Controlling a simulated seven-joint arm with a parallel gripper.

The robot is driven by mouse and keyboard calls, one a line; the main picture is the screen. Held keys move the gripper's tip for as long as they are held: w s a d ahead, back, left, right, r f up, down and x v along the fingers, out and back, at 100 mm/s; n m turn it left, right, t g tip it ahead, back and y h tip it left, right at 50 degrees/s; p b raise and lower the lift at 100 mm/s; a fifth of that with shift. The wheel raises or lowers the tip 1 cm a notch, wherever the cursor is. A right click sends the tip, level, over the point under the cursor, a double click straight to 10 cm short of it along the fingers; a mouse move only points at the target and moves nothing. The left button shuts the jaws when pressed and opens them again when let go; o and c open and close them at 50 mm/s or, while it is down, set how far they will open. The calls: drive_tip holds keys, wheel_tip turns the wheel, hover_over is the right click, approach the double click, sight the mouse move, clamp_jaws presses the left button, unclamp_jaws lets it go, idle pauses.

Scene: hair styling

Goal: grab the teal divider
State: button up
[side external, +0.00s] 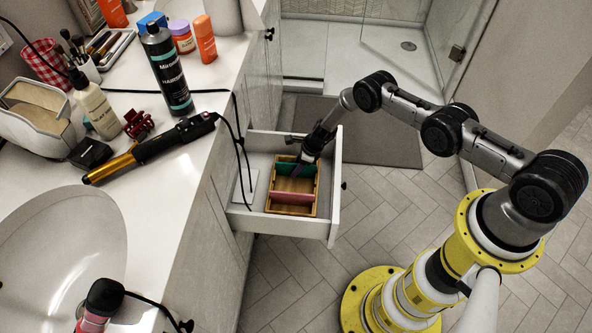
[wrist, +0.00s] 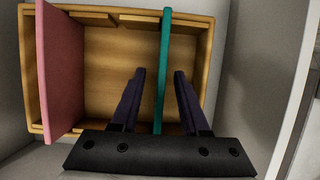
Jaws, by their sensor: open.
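The teal divider (wrist: 163,72) stands upright across a wooden box (wrist: 105,68) in the wrist view. It also shows in the side view as a green strip (side external: 294,170) near the far end of the box, partly hidden by my gripper. My gripper (wrist: 158,72) is open, pointing down into the box. One finger is on each side of the divider, with a gap visible on both sides. In the side view my gripper (side external: 300,172) is over the far part of the box. A pink divider (wrist: 60,65) stands toward the other end.
The box sits in an open white drawer (side external: 334,205) whose walls rise close around it. A white item (side external: 245,187) lies beside the box.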

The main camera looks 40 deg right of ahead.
clamp_jaws()
drive_tip(key=shift+r, duration=0.15)
idle(0.4)
